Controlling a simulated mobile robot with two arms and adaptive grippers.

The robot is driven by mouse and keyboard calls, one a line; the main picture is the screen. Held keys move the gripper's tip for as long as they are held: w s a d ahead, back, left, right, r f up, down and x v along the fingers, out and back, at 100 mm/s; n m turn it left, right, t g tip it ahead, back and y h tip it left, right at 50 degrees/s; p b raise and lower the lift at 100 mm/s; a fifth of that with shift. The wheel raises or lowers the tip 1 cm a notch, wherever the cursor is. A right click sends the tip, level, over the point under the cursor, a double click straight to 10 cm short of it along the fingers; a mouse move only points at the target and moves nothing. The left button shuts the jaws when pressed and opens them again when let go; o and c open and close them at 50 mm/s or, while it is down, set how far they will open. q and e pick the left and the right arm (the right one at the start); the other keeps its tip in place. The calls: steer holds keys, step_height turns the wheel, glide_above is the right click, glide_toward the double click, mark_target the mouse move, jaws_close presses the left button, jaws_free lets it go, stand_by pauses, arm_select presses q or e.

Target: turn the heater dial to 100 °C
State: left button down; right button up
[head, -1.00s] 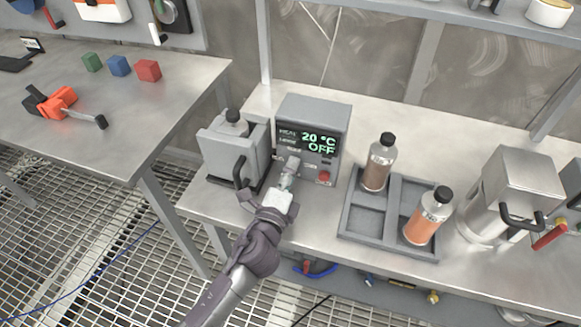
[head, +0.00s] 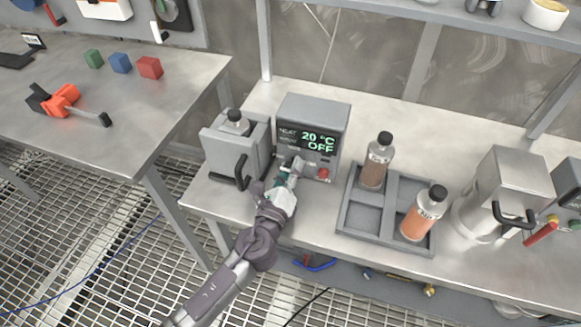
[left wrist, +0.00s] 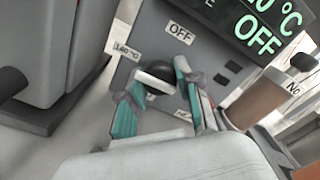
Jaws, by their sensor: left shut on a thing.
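The heater (head: 314,126) is a grey box on the bench, and its green display (head: 319,141) reads 20 °C and OFF. My left gripper (head: 291,167) is at the lower left of its front face. In the left wrist view its teal-padded fingers are on either side of the black dial (left wrist: 156,78) and shut on it. An OFF label (left wrist: 180,33) sits above the dial and a temperature label (left wrist: 127,50), too blurred to read surely, to its left. The fingers hide part of the dial. My right gripper is not in view.
A grey holder with a black handle (head: 243,172) and a bottle stands left of the heater. A red button (head: 323,173) is on the heater's front. A divided tray (head: 387,240) with two bottles and a steel vessel (head: 503,187) stand to the right.

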arm_select(q)
steer(key=shift+f, duration=0.1)
stand_by(0.3)
steer(key=c, duration=0.8)
jaws_free()
steer(key=shift+s, duration=0.1)
steer(key=v, duration=1.2)
